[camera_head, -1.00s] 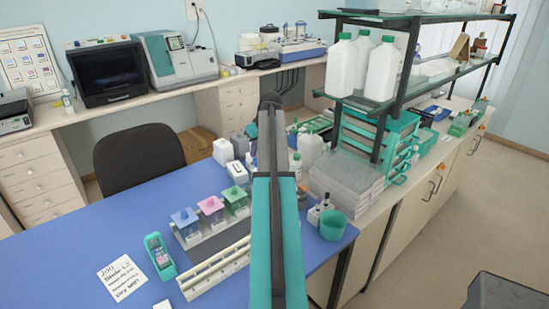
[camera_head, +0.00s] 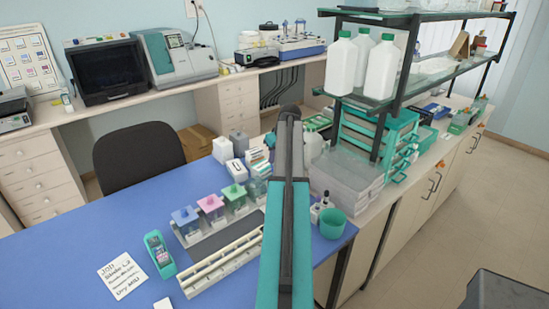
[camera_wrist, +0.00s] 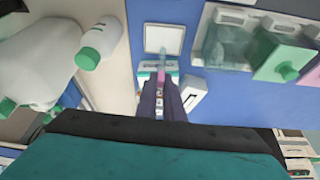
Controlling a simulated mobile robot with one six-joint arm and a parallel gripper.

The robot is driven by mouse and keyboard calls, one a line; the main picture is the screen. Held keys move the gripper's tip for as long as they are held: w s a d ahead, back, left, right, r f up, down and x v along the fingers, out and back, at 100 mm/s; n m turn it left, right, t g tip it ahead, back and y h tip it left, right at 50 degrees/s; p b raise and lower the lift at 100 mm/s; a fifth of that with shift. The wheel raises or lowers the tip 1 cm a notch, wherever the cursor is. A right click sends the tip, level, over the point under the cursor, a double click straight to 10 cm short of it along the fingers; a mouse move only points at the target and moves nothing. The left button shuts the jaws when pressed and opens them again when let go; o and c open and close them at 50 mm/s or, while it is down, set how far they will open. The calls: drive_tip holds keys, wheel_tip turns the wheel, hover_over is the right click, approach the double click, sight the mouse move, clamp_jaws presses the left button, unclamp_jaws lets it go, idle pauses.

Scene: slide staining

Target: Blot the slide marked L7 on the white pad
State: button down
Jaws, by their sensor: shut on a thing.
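My gripper (camera_wrist: 162,98) is in the middle of the wrist view, its dark fingers shut on a thin slide (camera_wrist: 162,53). The slide has a pinkish part near the fingertips and a clear end pointing up the picture. Its marking is too small to read. The white pad (camera_wrist: 163,37) is a square with a dark rim, just ahead of the fingers. The slide's clear end overlaps the pad's near edge in the picture; I cannot tell whether they touch. In the head view my arm hides the gripper and slide, and I cannot make out the pad.
Jars with blue (camera_head: 185,215), pink (camera_head: 210,203) and green (camera_head: 235,192) lids stand left of my arm, behind a long pale rack (camera_head: 222,266). A handwritten note (camera_head: 122,275) lies at left. A green-capped white bottle (camera_wrist: 98,42) is close by in the wrist view.

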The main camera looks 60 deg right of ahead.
drive_tip(key=shift+f+b, duration=0.8)
drive_tip(key=shift+f, duration=1)
drive_tip(key=shift+f, duration=0.55)
idle(0.6)
drive_tip(key=shift+s+a+f+b, duration=0.1)
drive_tip(key=shift+f+b, duration=0.1)
drive_tip(key=shift+b, duration=0.15)
idle(3.3)
drive_tip(key=shift+r, duration=0.15)
drive_tip(key=shift+r+p, duration=1.35)
drive_tip(key=shift+r, duration=1.65)
